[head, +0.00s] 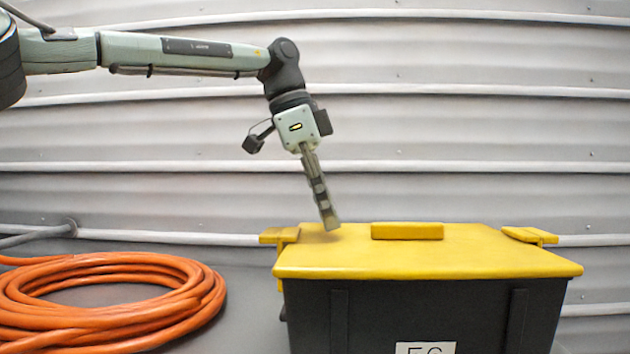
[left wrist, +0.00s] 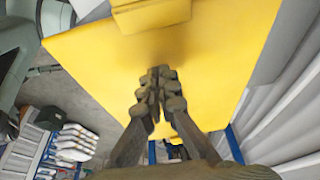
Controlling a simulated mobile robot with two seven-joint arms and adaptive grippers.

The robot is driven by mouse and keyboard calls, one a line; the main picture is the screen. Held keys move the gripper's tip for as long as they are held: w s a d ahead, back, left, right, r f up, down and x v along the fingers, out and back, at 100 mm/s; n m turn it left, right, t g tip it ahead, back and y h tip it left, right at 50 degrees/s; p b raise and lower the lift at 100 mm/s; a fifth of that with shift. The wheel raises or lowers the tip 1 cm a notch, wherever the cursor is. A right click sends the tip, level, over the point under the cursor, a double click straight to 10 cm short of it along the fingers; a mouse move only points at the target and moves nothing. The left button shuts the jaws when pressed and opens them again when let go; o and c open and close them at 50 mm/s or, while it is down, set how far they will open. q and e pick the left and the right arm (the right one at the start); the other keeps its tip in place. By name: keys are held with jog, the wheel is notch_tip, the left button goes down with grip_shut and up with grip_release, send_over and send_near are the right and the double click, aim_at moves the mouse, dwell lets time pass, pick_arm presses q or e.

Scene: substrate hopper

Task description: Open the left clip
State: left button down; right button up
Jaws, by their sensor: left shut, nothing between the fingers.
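A black hopper box (head: 430,315) with a yellow lid (head: 430,262) stands at the lower right of the head view. The left clip (head: 279,236) is a yellow tab at the lid's left edge, and a matching right clip (head: 530,236) is at the right edge. My left gripper (head: 331,225) points down, shut and empty, just above or at the lid, a little right of the left clip. My right gripper is not in view.
A raised yellow block (head: 407,231) sits at the middle of the lid's back part. A coiled orange hose (head: 110,300) lies to the left of the box. A corrugated grey wall (head: 450,130) stands behind. The space above the lid's right half is clear.

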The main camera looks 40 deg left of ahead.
aim_at(311, 240)
pick_arm(q)
jog(key=shift+s+a+f, duration=0.1)
jog(key=shift+f, duration=0.35)
jog(key=a, duration=0.1)
jog(key=s+a, duration=0.1)
jog(key=shift+s+a, duration=0.3)
jog(key=shift+a, duration=0.15)
jog(key=shift+s, duration=0.1)
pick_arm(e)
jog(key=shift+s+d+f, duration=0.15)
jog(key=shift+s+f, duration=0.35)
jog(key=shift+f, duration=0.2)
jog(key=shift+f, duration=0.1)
